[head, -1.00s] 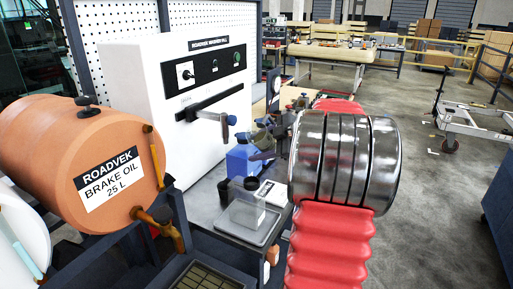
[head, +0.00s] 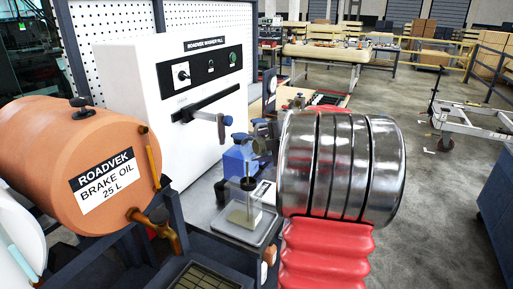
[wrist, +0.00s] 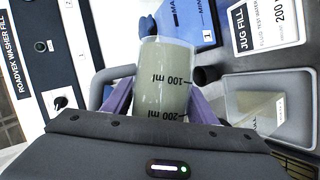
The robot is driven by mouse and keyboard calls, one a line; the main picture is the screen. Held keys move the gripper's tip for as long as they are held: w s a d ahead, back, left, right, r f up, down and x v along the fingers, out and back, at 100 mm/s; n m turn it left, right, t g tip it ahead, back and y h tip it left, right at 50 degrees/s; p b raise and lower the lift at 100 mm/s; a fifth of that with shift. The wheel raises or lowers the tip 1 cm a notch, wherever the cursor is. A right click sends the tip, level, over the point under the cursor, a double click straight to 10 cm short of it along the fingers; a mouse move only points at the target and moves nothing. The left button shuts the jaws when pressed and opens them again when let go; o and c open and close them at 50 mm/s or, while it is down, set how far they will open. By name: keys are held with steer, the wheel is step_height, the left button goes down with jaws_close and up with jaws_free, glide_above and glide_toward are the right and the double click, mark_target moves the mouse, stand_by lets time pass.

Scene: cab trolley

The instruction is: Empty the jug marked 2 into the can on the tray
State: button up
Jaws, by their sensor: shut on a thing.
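My gripper (wrist: 155,105) is shut on a clear jug (wrist: 162,75), with a purple finger on each side. The jug has 100 ml and 200 ml marks and a grey handle at its left. It looks grey-green; no number 2 shows on it, and my gripper body hides its lower part in the picture. In the wrist view the can (wrist: 250,110) lies right of my gripper.
A blue container (head: 236,160) marked 1 stands behind the tray, close to the jug in the wrist view (wrist: 188,22). A JUG FILL card (wrist: 265,35) lies beside the tray. The white washer-fill cabinet (head: 165,115) and orange brake oil drum (head: 75,150) stand left.

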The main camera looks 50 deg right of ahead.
mark_target(263, 140)
steer(key=shift+n+h, duration=0.3)
steer(key=shift+h, duration=0.1)
steer(key=shift+a+r+n+t+h, duration=0.1)
steer(key=shift+r+n+t+h, duration=0.2)
steer(key=shift+n+h, duration=0.2)
steer(key=shift+a+r+n+t+h, duration=0.15)
steer(key=shift+n+t+h, duration=0.2)
steer(key=shift+n, duration=0.25)
steer(key=shift+a+r+n+h, duration=0.1)
steer(key=shift+r+n+h, duration=0.15)
steer(key=shift+r+n, duration=0.1)
steer(key=shift+s+r, duration=0.1)
steer(key=shift+r, duration=0.1)
steer(key=shift+a+r+n+t+h, duration=0.2)
steer(key=shift+r+n+t+h, duration=0.05)
steer(key=shift+r+n+h, duration=0.1)
steer(key=shift+s, duration=0.15)
stand_by(1.2)
